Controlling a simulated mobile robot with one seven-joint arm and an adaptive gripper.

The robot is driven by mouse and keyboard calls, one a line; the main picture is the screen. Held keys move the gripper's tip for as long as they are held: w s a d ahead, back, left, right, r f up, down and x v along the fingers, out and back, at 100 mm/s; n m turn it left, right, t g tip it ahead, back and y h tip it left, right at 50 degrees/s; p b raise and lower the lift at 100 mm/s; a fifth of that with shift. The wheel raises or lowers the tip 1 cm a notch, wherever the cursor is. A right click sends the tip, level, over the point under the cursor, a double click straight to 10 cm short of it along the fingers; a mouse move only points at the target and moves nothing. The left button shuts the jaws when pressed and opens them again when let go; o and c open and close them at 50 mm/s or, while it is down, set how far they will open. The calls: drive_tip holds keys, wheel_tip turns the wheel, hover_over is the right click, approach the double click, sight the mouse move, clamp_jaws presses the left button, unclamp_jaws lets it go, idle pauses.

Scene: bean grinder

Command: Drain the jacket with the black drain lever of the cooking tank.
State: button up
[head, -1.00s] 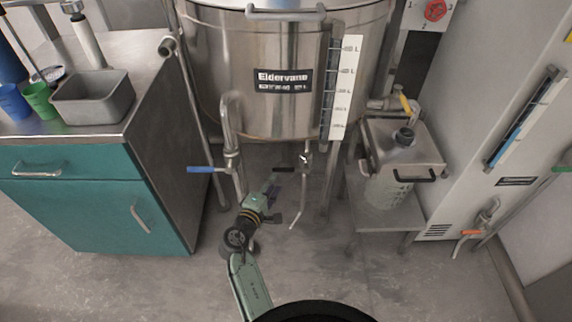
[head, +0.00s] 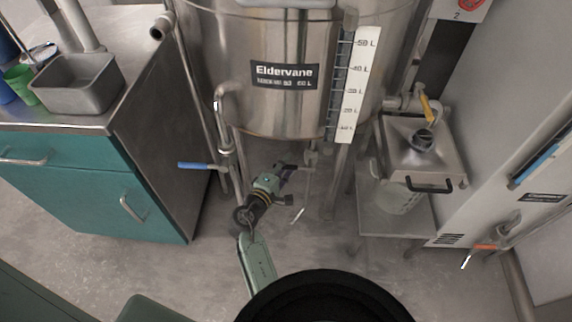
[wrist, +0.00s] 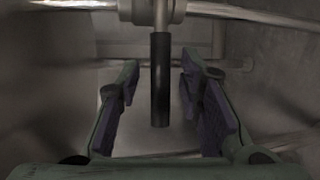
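The steel cooking tank (head: 238,60) with its Eldervane label fills the upper middle of the head view. My gripper (head: 284,171) is low under the tank's front in the head view, where it largely covers the black drain lever. In the wrist view, the black lever (wrist: 160,85) points towards me from a round metal fitting (wrist: 155,10). My gripper (wrist: 160,72) is open there, with one purple-padded finger on each side of the lever. Gaps show between the lever and both fingers. How deep the lever sits between them is hard to tell.
A blue-handled valve (head: 197,166) is left of my gripper. A yellow-handled valve (head: 426,107) sits above a steel box with a spout on a stand at the right. An orange-handled valve (head: 486,247) is on the wall cabinet. A teal cabinet (head: 85,200) stands left.

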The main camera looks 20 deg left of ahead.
clamp_jaws()
idle(0.7)
